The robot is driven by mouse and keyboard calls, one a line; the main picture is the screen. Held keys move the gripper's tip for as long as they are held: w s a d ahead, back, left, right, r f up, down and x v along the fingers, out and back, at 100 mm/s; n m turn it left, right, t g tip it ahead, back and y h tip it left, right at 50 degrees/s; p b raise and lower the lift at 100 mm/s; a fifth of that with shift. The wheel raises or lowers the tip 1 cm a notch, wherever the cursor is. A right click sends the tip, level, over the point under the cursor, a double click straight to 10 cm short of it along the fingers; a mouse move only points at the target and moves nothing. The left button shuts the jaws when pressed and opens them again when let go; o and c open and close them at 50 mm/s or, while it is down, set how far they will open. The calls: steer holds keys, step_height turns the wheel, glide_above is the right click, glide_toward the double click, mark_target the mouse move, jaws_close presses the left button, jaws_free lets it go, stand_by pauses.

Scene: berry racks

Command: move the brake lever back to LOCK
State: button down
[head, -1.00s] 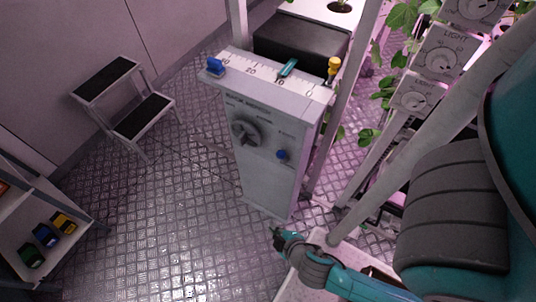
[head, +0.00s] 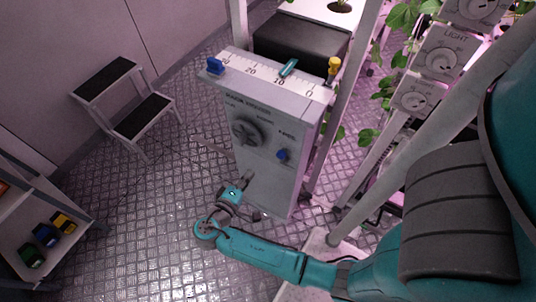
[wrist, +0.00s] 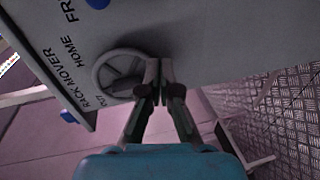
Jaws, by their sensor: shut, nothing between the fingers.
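A grey rack mover box (head: 270,185) stands on the floor with a dark handwheel (head: 247,131) on its front. A small blue knob (head: 283,155) sits on the front to the right of the wheel; I take it as the brake lever's knob. Its lever and exact setting are too small to read. In the wrist view the blue knob (wrist: 98,3) is cut by the top edge, near letters "FR". My gripper (head: 246,177) is in front of the box, below the wheel. The wrist view shows my gripper (wrist: 158,68) shut and empty, beside the handwheel (wrist: 115,74) in the picture.
A scale with a teal pointer (head: 288,67), a blue marker (head: 215,66) and a yellow marker (head: 334,65) runs along the box's top. Plant racks and light dials (head: 416,97) are at right. A step stool (head: 140,110) stands at left, with clear floor between.

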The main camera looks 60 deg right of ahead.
mark_target(282, 157)
step_height(282, 157, up, 6)
steer(key=w+a+m+g+h, duration=0.1)
steer(key=w+a+m+g, duration=0.1)
steer(key=m+g, duration=0.1)
steer(key=shift+w+a+m+g+h, duration=0.25)
steer(key=shift+a+m+g+h, duration=0.05)
steer(key=shift+g, duration=0.1)
steer(key=shift+r, duration=0.1)
steer(key=s+d, duration=0.5)
steer(key=d, duration=0.5)
steer(key=shift+s+d+f, duration=0.15)
steer(key=shift+s+f, duration=0.05)
steer(key=shift+f, duration=0.25)
